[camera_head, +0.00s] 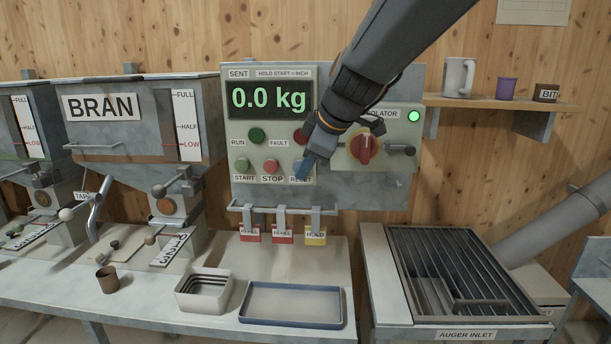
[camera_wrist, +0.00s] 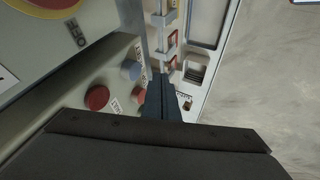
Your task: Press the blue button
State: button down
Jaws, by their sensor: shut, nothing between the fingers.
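The blue button (camera_wrist: 131,70) shows in the wrist view on the control panel (camera_head: 360,188), beside a red button (camera_wrist: 138,95). In the head view, its place above the RESET label (camera_head: 300,180) is largely covered by my gripper (camera_head: 304,172). My gripper is shut and empty, with its fingertips in front of the panel's lower right button area. In the wrist view, the shut fingertips (camera_wrist: 161,78) appear just right of the blue button, with a strip of panel between them in the picture. I cannot tell their exact distance from the panel face.
The green START button (camera_head: 242,165) and red STOP button (camera_head: 271,166) are to the left. A red rotary isolator (camera_head: 365,146) is to the right. The display (camera_head: 268,98) reads 0.0 kg.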

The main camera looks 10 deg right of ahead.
jog(key=b+v, duration=0.1)
jog(key=v, duration=0.6)
jog(key=shift+d+r, duration=0.25)
jog(key=shift+d, duration=0.3)
jog(key=shift+s+f, duration=0.1)
jog(key=s+d+f+m+g+h, duration=0.1)
jog(key=s+f+m, duration=0.4)
jog(key=f, duration=0.5)
jog(key=s+d+f+m+g+h, duration=0.1)
jog(key=s+d+f+m+g, duration=0.2)
jog(key=s+f, duration=0.5)
jog(key=s+d+f+m+g+h, duration=0.1)
jog(key=s+d+f+m, duration=0.3)
jog(key=f, duration=0.8)
jog(key=s+m+g, duration=0.1)
jog(key=s+m, duration=0.1)
jog(key=shift+s+d+m, duration=0.3)
jog(key=shift+d, duration=0.05)
